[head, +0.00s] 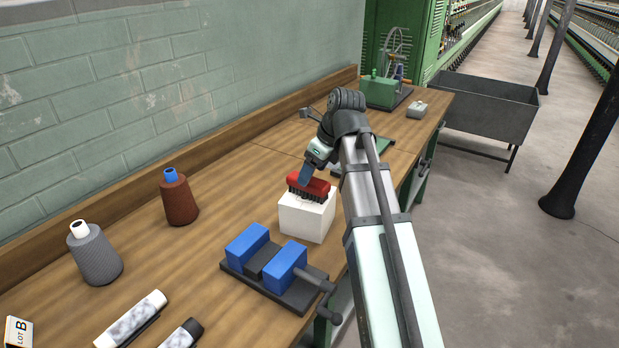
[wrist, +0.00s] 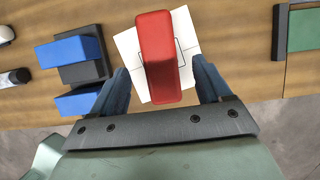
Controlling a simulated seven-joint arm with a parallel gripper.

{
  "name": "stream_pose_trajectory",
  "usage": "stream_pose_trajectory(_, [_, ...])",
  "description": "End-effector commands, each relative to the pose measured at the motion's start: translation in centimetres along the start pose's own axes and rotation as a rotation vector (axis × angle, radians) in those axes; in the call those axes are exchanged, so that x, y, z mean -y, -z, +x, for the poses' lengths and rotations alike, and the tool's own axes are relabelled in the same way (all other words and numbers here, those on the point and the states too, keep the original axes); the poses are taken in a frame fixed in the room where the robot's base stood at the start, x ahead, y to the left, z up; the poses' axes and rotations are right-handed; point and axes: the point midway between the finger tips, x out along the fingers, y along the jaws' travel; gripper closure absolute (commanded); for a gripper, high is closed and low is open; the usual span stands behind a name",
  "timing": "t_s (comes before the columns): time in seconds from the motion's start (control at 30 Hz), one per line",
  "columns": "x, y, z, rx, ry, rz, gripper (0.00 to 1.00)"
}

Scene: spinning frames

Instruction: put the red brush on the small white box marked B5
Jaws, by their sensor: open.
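The red brush (head: 309,184), with dark bristles facing down, rests on top of a white box (head: 307,216) on the wooden bench. In the wrist view the red brush (wrist: 158,57) lies lengthwise over the white box top (wrist: 129,46), which has thin dark lines on it. No B5 marking can be read on the box. My gripper (head: 306,176) is at the brush from above in the head view. In the wrist view my gripper (wrist: 160,85) has its blue fingers apart, one on each side of the brush's near end, with gaps between.
A blue-jawed vise (head: 268,262) stands just in front of the box. A brown cone (head: 178,196) and a grey cone (head: 95,254) stand to the left. White rolls (head: 130,318) and a LOT B card (head: 18,331) lie at the front left. A green machine (head: 385,88) is at the back.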

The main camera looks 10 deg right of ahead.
Motion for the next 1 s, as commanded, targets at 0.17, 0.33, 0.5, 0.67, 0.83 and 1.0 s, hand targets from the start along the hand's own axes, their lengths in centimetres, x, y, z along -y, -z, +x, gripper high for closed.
stream_pose_trajectory(0.17, [0.1, -0.1, -3.0, 0.002, 0.002, 0.0, 0.22])
stream_pose_trajectory(0.33, [0.1, -0.1, -5.3, 0.002, 0.002, 0.0, 0.22])
stream_pose_trajectory(0.5, [0.0, -0.1, -6.8, 0.002, 0.001, -0.001, 0.22])
stream_pose_trajectory(0.67, [0.0, 0.0, -7.4, 0.0, -0.001, -0.001, 0.22])
stream_pose_trajectory(0.83, [0.0, 0.0, -7.5, 0.0, -0.001, -0.001, 0.22])
stream_pose_trajectory(1.0, [0.0, 0.0, -7.4, 0.0, 0.0, -0.001, 0.22])
